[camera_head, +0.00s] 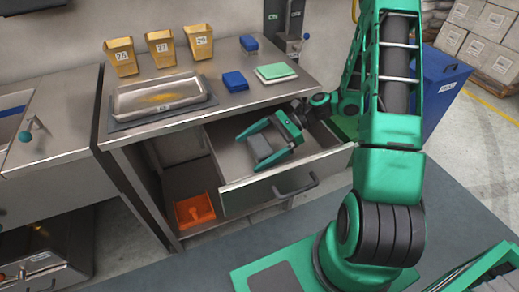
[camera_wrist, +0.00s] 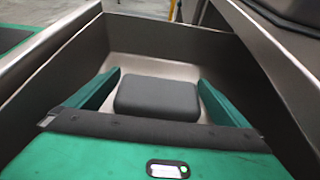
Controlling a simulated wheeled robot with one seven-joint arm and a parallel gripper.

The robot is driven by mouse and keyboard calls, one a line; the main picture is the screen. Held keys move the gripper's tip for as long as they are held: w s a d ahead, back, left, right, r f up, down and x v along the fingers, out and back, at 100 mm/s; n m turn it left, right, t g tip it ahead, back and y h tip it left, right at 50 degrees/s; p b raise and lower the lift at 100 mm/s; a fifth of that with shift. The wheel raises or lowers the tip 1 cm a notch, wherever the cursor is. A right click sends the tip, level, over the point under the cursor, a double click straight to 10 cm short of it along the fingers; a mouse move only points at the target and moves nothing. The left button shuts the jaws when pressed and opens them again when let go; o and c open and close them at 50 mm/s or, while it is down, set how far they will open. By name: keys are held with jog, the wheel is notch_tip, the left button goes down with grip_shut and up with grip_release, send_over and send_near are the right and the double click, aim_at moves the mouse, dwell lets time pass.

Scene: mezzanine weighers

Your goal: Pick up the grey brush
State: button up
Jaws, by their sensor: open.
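A dark grey rounded block, apparently the grey brush (camera_head: 261,148), lies in the open drawer (camera_head: 281,182). No bristles show. It also shows in the wrist view as the grey brush (camera_wrist: 157,98), flat on the drawer floor. My gripper (camera_head: 248,153) reaches into the drawer from the right, with its green fingers open. In the wrist view, my gripper (camera_wrist: 158,76) has one finger on each side of the block, with a gap on both sides. The block's near edge is close to the dark palm edge; whether they touch I cannot tell.
The drawer walls (camera_wrist: 262,60) stand close around my gripper. Above is a steel counter (camera_head: 225,105) with a metal tray (camera_head: 160,97), three yellow bins (camera_head: 162,48), blue blocks (camera_head: 235,81) and a green-topped pad (camera_head: 275,72). An orange bin (camera_head: 194,211) sits below.

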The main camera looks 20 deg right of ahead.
jog(key=shift+a+f, duration=0.25)
jog(key=shift+a, duration=0.45)
jog(key=shift+c, duration=0.3)
jog(key=c, duration=1)
jog(key=shift+c, duration=0.2)
